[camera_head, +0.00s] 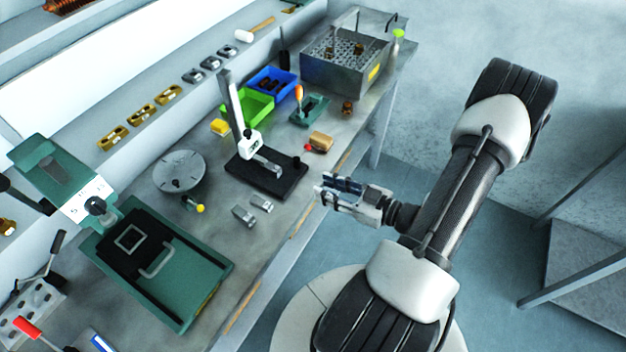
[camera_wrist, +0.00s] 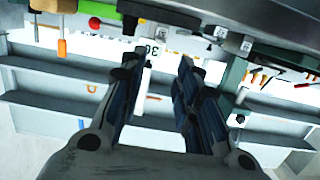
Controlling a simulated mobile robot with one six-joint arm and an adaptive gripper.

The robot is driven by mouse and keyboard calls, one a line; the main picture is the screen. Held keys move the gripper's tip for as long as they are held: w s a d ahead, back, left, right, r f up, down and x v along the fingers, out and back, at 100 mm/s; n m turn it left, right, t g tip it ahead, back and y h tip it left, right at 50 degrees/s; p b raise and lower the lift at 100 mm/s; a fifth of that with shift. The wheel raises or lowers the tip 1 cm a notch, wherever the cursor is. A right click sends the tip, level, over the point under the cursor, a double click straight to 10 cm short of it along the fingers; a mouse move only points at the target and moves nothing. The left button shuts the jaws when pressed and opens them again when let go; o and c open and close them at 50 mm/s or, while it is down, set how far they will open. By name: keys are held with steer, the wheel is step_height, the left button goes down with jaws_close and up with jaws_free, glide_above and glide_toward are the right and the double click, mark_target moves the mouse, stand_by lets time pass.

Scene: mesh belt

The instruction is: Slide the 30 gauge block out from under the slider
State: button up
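The height gauge has a tall pale column (camera_head: 233,105) on a black base (camera_head: 285,185), with a white slider (camera_head: 250,143) low on the column. A grey block-like piece (camera_head: 266,167) lies just below and right of the slider; I cannot tell how much of it the slider covers. My gripper (camera_head: 322,190) is off the bench's front edge, right of the base. Its fingers (camera_wrist: 160,65) are apart with nothing held between them.
Two small grey blocks (camera_head: 243,215) lie on the bench left of the base. A wooden-coloured block (camera_head: 321,141) and green and blue bins (camera_head: 270,84) are behind it. A green vise-like fixture (camera_head: 170,275) stands nearer left.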

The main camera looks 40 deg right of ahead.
mark_target(277, 169)
steer(key=b+x, duration=0.2)
steer(key=x, duration=1.5)
steer(key=shift+r+b, duration=0.1)
steer(key=shift+b, duration=0.2)
jaws_close()
